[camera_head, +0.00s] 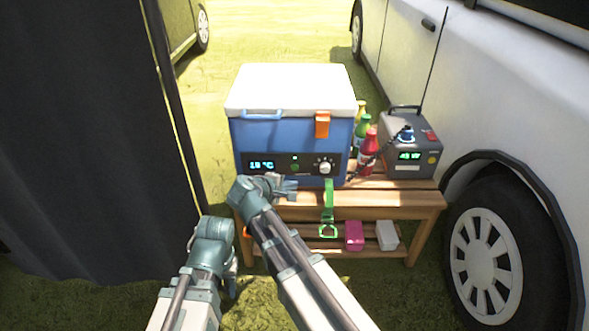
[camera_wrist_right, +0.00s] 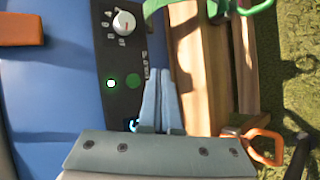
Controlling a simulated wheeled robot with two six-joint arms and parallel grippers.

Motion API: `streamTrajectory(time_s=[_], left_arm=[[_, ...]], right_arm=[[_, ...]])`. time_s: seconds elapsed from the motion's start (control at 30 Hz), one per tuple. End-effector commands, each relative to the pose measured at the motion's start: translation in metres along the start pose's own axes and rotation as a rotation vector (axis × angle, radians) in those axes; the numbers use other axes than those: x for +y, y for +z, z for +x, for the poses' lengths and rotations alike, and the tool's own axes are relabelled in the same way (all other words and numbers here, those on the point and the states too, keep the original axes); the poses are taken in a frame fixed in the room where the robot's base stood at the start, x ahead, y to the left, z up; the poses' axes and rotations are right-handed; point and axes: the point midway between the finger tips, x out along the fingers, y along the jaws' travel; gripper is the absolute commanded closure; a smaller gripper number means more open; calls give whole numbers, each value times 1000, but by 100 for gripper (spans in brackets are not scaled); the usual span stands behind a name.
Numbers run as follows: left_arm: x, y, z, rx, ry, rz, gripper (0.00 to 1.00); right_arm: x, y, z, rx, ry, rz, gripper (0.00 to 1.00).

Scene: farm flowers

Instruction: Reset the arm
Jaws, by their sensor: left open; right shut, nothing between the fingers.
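My right gripper (camera_head: 290,188) is in front of the lower part of the cool box's control panel (camera_head: 283,168). In the right wrist view its two pale fingers (camera_wrist_right: 159,74) are together with nothing between them, close to the panel. A lit button (camera_wrist_right: 110,83), a green button (camera_wrist_right: 133,82) and a white knob (camera_wrist_right: 124,22) show beside and beyond the fingertips. I cannot tell whether the fingers touch the panel. My left gripper (camera_head: 232,277) hangs low at the left of the table, partly hidden by its own wrist, and nothing shows in it.
The blue cool box with a white lid (camera_head: 292,88) stands on a wooden table (camera_head: 375,198). Bottles (camera_head: 367,148) and a grey power unit (camera_head: 412,150) stand to its right. A green strap (camera_head: 328,205) hangs in front. A dark curtain (camera_head: 80,140) is left, a white van (camera_head: 510,110) right.

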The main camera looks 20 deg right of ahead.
Motion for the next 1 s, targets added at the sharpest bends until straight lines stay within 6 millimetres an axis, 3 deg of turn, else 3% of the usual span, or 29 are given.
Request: streamTrajectory(time_s=[0.13, 0.6, 0.67, 0.83, 1.0], left_arm=[[0, 0, 0, 0, 0, 0, 50], [0, 0, 0, 0, 0, 0, 50], [0, 0, 0, 0, 0, 0, 50], [0, 0, 0, 0, 0, 0, 50], [0, 0, 0, 0, 0, 0, 50]], right_arm=[[-5, 6, -7, -1, 0, 0, 100], [-11, 12, -4, -8, -31, 28, 100], [-22, 23, 0, -19, -90, 77, 100], [-74, 66, 7, -86, -370, 315, 100], [-111, 85, -2, -138, -588, 494, 100]])
